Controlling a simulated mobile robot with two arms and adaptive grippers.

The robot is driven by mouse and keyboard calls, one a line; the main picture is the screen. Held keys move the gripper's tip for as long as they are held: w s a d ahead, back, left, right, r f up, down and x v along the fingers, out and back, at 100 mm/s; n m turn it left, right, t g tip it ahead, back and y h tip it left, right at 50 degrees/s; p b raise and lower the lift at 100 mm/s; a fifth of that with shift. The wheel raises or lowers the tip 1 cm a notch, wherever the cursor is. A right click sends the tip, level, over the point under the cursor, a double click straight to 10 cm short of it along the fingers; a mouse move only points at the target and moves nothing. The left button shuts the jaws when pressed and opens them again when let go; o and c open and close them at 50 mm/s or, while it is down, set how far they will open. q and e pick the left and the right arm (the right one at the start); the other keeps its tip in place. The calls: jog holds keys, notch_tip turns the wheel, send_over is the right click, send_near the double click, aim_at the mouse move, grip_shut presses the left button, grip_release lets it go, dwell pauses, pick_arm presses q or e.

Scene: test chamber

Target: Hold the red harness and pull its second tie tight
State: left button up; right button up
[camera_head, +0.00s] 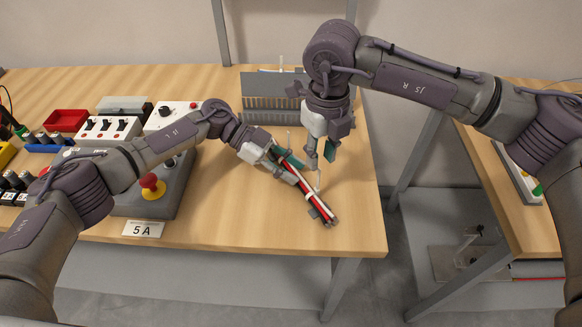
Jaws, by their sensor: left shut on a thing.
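The red harness (318,205) is a bundle of red, black and white wires lying slantwise near the table's right front. My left gripper (282,165) is shut on its upper-left part. One white tie (317,183) is around the bundle nearer its lower-right end, with its tail standing up. Another pale tie tail (289,141) stands up near the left gripper. My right gripper (320,156) points down above the harness, fingers apart, just over the nearer tie's tail. I cannot tell whether the tail's tip is between the fingers.
A grey slotted rack (258,83) stands behind the harness. Switch boxes (110,128), a red tray (66,120) and a red emergency button (152,183) fill the table's left side. A label "5A" (142,229) is at the front edge. Table right of the harness is clear.

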pick_arm(q)
jog(key=shift+s+a+f, duration=0.15)
jog(key=shift+a+f, duration=0.05)
jog(key=shift+f, duration=0.4)
jog(key=o, duration=1.1)
pick_arm(e)
jog(key=shift+d+r, duration=0.1)
jog(key=shift+r, duration=0.1)
jog(key=shift+w, duration=0.1)
pick_arm(q)
jog(key=shift+w, duration=0.2)
jog(key=shift+r, duration=0.15)
